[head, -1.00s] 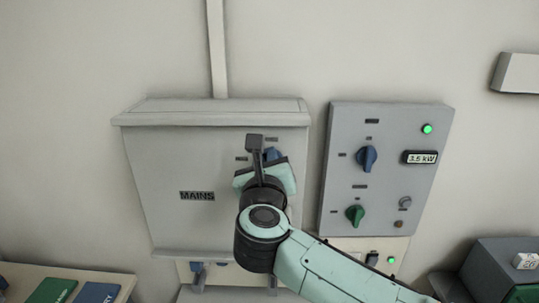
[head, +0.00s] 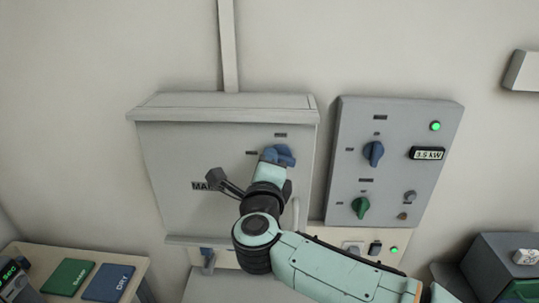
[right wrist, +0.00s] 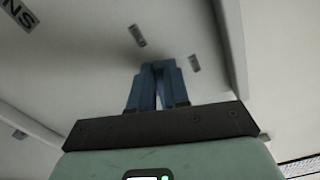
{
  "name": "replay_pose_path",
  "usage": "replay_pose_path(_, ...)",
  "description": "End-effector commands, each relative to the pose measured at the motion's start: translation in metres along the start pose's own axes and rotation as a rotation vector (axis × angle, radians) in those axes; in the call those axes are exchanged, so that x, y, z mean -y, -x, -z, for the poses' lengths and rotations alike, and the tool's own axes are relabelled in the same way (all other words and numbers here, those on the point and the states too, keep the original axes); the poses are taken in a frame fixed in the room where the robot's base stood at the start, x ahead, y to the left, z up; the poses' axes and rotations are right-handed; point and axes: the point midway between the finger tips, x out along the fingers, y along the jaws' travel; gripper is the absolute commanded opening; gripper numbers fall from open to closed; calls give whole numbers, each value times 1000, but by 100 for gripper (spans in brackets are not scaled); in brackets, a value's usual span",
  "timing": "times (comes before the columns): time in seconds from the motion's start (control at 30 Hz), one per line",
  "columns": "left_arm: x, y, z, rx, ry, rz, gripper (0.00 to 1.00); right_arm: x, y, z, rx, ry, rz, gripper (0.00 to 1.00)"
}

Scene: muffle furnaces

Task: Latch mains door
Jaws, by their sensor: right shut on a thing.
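The grey mains door (head: 190,165) is the front of a wall box with a sloped top. It lies flat against the box and looks closed. Its MAINS label is partly hidden by my right arm. A blue latch knob (head: 286,153) sits at the door's upper right. My right gripper (head: 279,160) is shut on this knob, partly covering it. In the right wrist view, the blue fingers (right wrist: 157,85) come together at the door face between two small dark labels. The knob is hard to tell from the fingers there. My left gripper is not in view.
A grey control panel (head: 391,165) with a blue knob, a green knob and a 3.5 kW display is right of the box. Green and blue plates (head: 108,282) lie on a surface at lower left. A dark box (head: 500,262) stands at lower right.

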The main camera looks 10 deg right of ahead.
Motion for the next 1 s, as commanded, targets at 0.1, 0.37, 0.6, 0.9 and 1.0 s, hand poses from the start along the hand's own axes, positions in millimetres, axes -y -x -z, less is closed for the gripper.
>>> replay_pose_path(0.1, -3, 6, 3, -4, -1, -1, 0, 0, 0, -1, 1, 93, 2, 0)
replay_pose_path(0.37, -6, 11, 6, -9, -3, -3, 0, -5, 0, 0, 0, 239, 1, 0)
replay_pose_path(0.6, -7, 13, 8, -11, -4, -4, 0, -7, 0, 1, 0, 304, 2, 0)
replay_pose_path(0.9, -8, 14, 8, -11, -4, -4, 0, -8, 0, 1, 0, 319, 2, 0)
replay_pose_path(1.0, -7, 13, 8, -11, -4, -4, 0, -8, 0, 1, 0, 319, 2, 0)
